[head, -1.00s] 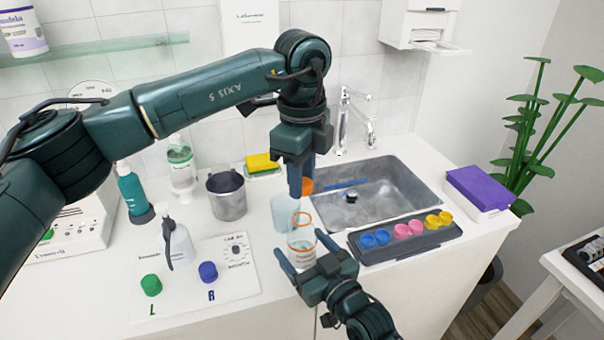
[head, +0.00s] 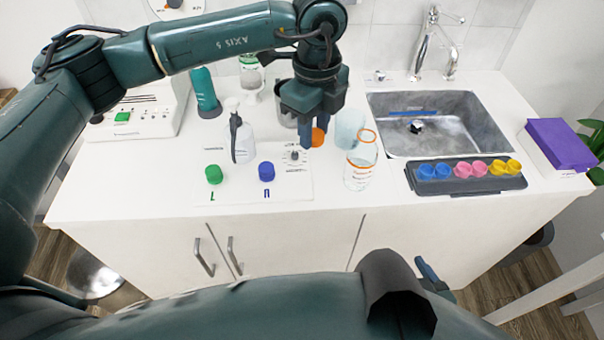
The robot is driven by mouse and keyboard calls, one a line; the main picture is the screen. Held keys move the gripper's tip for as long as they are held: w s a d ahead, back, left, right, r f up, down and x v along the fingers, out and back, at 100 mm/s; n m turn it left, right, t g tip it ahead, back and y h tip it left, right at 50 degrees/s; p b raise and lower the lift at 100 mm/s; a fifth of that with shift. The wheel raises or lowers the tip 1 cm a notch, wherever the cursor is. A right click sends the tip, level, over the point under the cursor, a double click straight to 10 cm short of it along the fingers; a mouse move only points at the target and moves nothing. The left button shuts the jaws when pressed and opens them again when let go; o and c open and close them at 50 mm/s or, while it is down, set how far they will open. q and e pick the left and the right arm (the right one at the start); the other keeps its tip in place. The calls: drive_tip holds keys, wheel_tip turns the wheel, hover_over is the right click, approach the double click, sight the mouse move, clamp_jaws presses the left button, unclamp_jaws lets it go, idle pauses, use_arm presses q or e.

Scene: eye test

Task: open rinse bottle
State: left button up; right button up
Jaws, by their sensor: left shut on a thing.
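The rinse bottle, a clear bottle (head: 361,165) with an orange ring at its neck, stands upright and uncapped on the counter in the head view. My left gripper (head: 313,130) is shut on an orange cap (head: 318,138), left of the bottle and apart from it; the fingers partly hide the cap. My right gripper (head: 432,272) is low in front of the cabinet, away from the bottle. Only a blue finger part shows past my dark arm link, so its opening is hidden.
A clear cup (head: 348,130) stands just behind the bottle. A white card (head: 285,188) bears a green cap (head: 213,174) and a blue cap (head: 266,171). A spray bottle (head: 241,143) stands left. A dark tray (head: 465,187) of coloured cups and the sink (head: 465,142) are right.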

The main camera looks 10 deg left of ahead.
use_arm(q)
wheel_tip(320, 180, down, 3)
drive_tip(key=s+a, duration=0.2)
drive_tip(key=a, duration=0.1)
drive_tip(key=p, duration=0.1)
hover_over(297, 187)
wheel_tip(297, 187, down, 4)
drive_tip(key=shift+s+f, duration=0.1)
wheel_tip(297, 187, down, 4)
drive_tip(key=shift+f+p, duration=0.15)
drive_tip(key=shift+p, duration=0.25)
drive_tip(key=shift+f, duration=0.2)
use_arm(e)
drive_tip(key=s+d+f+m+g+h, duration=0.1)
drive_tip(key=s+d+f, duration=0.1)
drive_tip(key=s+d, duration=0.1)
drive_tip(key=shift+s+d+f+g+h, duration=0.2)
drive_tip(key=shift+s+f+g+h, duration=0.15)
drive_tip(key=shift+s, duration=0.2)
use_arm(q)
drive_tip(key=shift+f, duration=0.15)
use_arm(e)
drive_tip(key=shift+f, duration=0.15)
use_arm(q)
drive_tip(key=o, duration=1.1)
use_arm(e)
drive_tip(key=shift+a, duration=0.1)
